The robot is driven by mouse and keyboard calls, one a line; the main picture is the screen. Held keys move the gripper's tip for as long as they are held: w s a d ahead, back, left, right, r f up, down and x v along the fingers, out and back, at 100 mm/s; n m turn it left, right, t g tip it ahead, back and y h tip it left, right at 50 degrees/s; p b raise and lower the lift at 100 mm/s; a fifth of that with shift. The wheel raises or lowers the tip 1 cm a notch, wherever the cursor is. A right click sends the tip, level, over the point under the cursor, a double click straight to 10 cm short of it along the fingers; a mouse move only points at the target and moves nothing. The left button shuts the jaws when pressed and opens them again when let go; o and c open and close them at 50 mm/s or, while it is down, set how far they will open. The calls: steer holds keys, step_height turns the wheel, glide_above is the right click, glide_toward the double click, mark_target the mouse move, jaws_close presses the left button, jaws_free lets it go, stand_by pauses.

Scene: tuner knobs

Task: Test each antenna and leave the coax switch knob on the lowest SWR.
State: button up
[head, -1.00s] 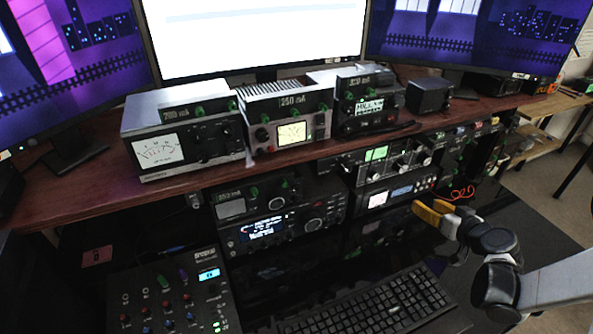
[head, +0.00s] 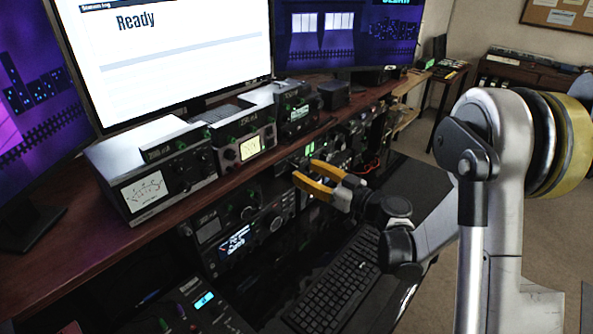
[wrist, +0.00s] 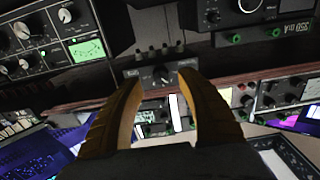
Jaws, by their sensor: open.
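My gripper (head: 311,176) is open, its yellow fingers in front of the radio shelf below the wooden ledge. In the wrist view, the gripper (wrist: 160,78) has its fingers apart, with a small dark box (wrist: 150,76) beyond and between the tips. The box has a round pointer knob (wrist: 161,75) and a row of connectors along one edge; it looks like the coax switch. I cannot tell whether the fingers touch the knob, and its labels are too small to read. A white-faced needle meter (head: 145,192) and a lit yellow meter (head: 250,147) stand on the ledge.
The monitor (head: 170,45) shows "Ready". Stacked radios (head: 240,240) fill the space under the wooden ledge (head: 60,245). A keyboard (head: 335,285) lies on the desk below my arm. In the wrist view, other panels with knobs crowd around the box, including a green-lit meter (wrist: 86,50).

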mark_target(297, 168)
steer(key=shift+x, duration=1.5)
jaws_close()
steer(key=shift+b, duration=0.35)
steer(key=m+b, duration=0.1)
steer(key=m, duration=0.2)
steer(key=shift+f+m, duration=0.1)
steer(key=shift+m, duration=0.3)
steer(key=shift+a+m+b, duration=0.1)
steer(key=shift+m+b, duration=0.4)
steer(key=shift+m, duration=1.4)
